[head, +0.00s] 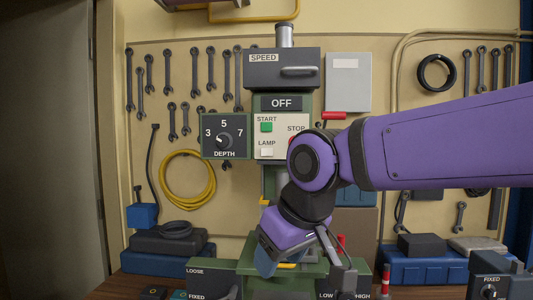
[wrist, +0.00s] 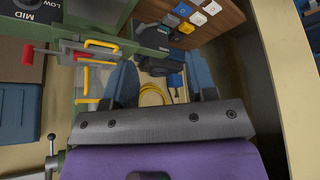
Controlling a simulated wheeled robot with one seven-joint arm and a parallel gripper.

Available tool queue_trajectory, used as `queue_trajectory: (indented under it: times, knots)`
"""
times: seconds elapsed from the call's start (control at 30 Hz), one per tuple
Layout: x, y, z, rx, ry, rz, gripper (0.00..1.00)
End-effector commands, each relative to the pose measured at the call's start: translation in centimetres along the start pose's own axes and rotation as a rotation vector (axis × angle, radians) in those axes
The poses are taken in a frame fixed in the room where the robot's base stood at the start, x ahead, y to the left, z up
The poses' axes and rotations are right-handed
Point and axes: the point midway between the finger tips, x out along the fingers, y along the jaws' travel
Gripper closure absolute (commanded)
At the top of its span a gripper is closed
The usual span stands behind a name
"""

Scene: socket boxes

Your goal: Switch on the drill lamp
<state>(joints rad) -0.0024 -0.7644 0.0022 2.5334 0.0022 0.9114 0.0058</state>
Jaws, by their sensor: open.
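The green drill press (head: 284,200) stands in the middle of the head view. Its pale panel (head: 286,140) has a green START button (head: 266,127) and, below it, a white button (head: 266,152) labelled LAMP. The STOP button is mostly hidden behind my arm. The display (head: 281,103) reads OFF. My gripper (head: 268,262) is below and in front of the panel, pointing down, clear of the lamp button. In the wrist view its two blue fingers (wrist: 161,85) are apart with nothing held between them. I cannot make out the lamp button in the wrist view.
A DEPTH dial (head: 224,141) is left of the panel, and a SPEED cover (head: 281,69) with a handle is above. A red-ended lever (head: 333,116) is at the right. LOOSE/FIXED and LOW/HIGH controls sit low in front. Coloured buttons (wrist: 198,18) show in the wrist view.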

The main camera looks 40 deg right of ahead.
Motion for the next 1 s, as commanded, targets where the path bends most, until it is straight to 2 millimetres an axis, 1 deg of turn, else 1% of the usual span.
queue_trajectory:
  times: [0.03, 0.07, 0.1, 0.17, 0.2, 0.37, 0.6, 0.77, 1.0]
  knots:
    - [-0.1, 0.0, -0.1, 0.004, -0.001, 0.001, 0.6]
    - [-0.1, 0.0, -0.2, 0.009, -0.002, 0.003, 0.67]
    - [-0.2, 0.1, -0.4, 0.021, -0.005, 0.007, 0.76]
    - [-0.5, 0.2, -0.9, 0.051, -0.01, 0.015, 0.9]
    - [-0.7, 0.3, -1.4, 0.078, -0.014, 0.024, 0.99]
    - [-2.0, 1.0, -4.0, 0.246, -0.035, 0.079, 1.0]
    - [-4.2, 2.2, -8.5, 0.544, -0.04, 0.192, 1.0]
    - [-5.5, 3.0, -11.6, 0.748, -0.018, 0.272, 1.0]
    - [-7.3, 4.2, -16.2, 1.061, 0.055, 0.393, 1.0]
